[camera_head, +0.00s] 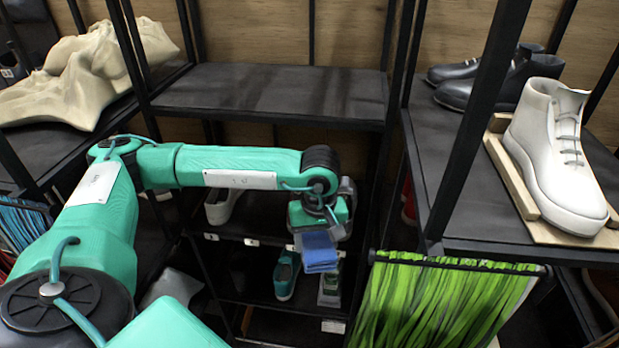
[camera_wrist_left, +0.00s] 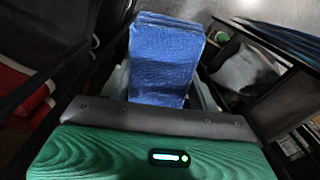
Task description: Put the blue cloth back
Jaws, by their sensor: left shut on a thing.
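The blue cloth (camera_head: 318,248) is a folded, layered pad. My left gripper (camera_head: 316,230) is shut on it and holds it in front of the middle rack. In the left wrist view the blue cloth (camera_wrist_left: 165,60) sticks out beyond the gripper and hides most of its fingers. In the head view the cloth hangs in the air before a lower shelf with shoes; I cannot tell how far it is from that shelf. My right gripper is not in view.
An empty dark shelf (camera_head: 275,92) is above. A teal shoe (camera_head: 286,274) stands on the lower shelf. A white sneaker (camera_head: 556,155) rests on a wooden board at right. Green strips (camera_head: 430,300) hang at lower right. Black rack posts stand close on both sides.

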